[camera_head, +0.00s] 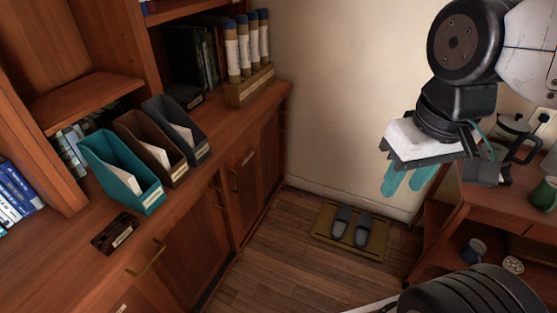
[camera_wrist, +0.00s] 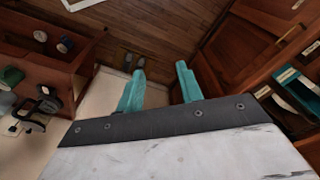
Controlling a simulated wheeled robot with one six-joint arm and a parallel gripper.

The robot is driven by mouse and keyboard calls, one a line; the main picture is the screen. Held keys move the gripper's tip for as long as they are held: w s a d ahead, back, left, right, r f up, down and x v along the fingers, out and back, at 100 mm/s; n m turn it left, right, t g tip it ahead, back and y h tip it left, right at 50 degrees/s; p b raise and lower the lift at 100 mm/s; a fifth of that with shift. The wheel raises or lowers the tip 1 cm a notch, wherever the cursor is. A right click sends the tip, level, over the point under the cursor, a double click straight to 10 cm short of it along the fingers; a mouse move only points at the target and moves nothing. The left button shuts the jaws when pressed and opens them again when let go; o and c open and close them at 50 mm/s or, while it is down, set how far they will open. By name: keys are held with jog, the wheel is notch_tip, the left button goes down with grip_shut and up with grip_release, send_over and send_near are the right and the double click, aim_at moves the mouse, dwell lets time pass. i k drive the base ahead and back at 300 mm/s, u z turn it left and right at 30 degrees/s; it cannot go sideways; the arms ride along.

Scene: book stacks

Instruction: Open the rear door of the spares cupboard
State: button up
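The wooden cupboard (camera_head: 205,235) runs along the left wall in the head view, with brass-handled doors below its top. The door farthest back (camera_head: 270,143) is closed. The cupboard doors (camera_wrist: 243,42) show at upper right in the wrist view. My gripper (camera_head: 405,184) hangs in the air on the right, well away from the cupboard. Its teal fingers are apart and empty, also in the wrist view (camera_wrist: 160,68).
File holders (camera_head: 125,180) and a box of tubes (camera_head: 248,84) stand on the cupboard top. Slippers (camera_head: 352,225) lie on a mat (camera_head: 322,228) by the back wall. A wooden table (camera_head: 480,205) with a jug and mugs is at right. The floor (camera_head: 270,262) between is clear.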

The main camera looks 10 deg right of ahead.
aim_at(269, 130)
jog(key=z, duration=0.4)
jog(key=i, duration=1.6)
jog(key=u, duration=0.3)
